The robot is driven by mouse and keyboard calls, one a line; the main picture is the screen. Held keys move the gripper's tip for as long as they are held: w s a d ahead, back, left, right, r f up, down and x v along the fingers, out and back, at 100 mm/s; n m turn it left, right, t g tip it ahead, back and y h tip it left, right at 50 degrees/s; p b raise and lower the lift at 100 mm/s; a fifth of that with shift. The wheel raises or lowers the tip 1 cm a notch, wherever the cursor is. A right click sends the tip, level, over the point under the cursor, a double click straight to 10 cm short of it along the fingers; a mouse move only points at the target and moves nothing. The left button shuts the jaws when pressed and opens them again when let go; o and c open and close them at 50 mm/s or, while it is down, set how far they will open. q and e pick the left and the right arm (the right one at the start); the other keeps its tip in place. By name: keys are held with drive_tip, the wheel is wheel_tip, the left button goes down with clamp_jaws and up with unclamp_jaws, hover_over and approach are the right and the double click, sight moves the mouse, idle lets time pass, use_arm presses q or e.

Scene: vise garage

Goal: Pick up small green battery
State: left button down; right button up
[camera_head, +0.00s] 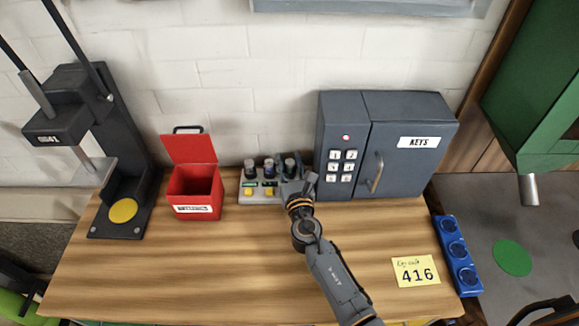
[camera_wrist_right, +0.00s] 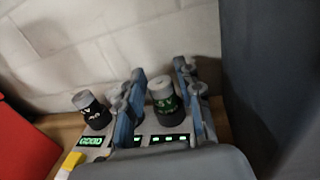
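The small green battery (camera_wrist_right: 164,104) has a grey cap and a dark body with green markings. It stands upright in the right slot of a grey battery tester; in the head view the battery (camera_head: 290,165) is partly behind my gripper. My right gripper (camera_wrist_right: 161,74) has one finger on each side of the battery, with narrow gaps showing, and looks open. In the head view my right gripper (camera_head: 299,187) is over the right part of the tester (camera_head: 246,197). My left gripper is not in view.
A black battery (camera_wrist_right: 92,108) stands in the left slot and a blue one (camera_head: 269,168) in the middle. A red open box (camera_head: 194,192) is left of the tester. A grey key cabinet (camera_head: 408,150) stands close on the right.

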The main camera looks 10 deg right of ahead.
clamp_jaws()
drive_tip(key=shift+r, duration=0.15)
drive_tip(key=shift+r+p, duration=0.5)
drive_tip(key=shift+r, duration=0.1)
drive_tip(key=r+p, duration=0.2)
drive_tip(key=shift+s+r, duration=0.2)
drive_tip(key=shift+r, duration=0.2)
drive_tip(key=s+r+p, duration=0.4)
drive_tip(key=s+r, duration=0.5)
drive_tip(key=s, duration=0.4)
drive_tip(key=shift+s+d, duration=0.3)
